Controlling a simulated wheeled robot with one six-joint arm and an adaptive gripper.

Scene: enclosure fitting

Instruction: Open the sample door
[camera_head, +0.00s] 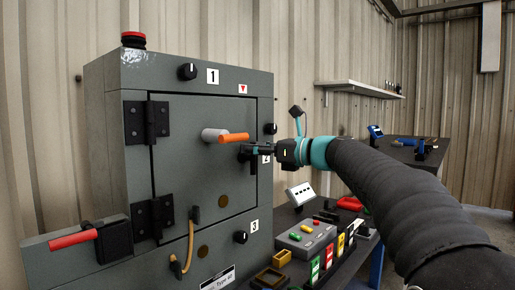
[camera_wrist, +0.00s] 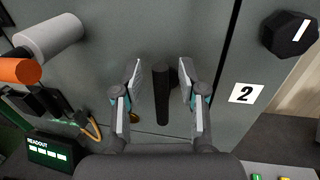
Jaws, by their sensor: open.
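The grey sample door (camera_head: 180,170) sits on the front of a grey cabinet, with two black hinges (camera_head: 147,119) on its left side. It looks shut and flush. An orange-tipped handle (camera_head: 233,138) on a light grey boss sticks out from its upper middle. A black bar handle (camera_wrist: 161,95) stands near the door's right edge. My gripper (camera_head: 250,150) is at that edge. In the wrist view my gripper (camera_wrist: 160,80) is open, with one finger on each side of the black bar and a gap on both sides. In the head view the gripper mostly hides the bar.
Black knobs sit along the cabinet's right side, one beside label 2 (camera_wrist: 245,93) and one by label 3 (camera_head: 254,226). A yellow cable (camera_head: 189,245) hangs below. A red lever (camera_head: 72,239) juts out lower left. A bench with a button box (camera_head: 307,236) stands at right.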

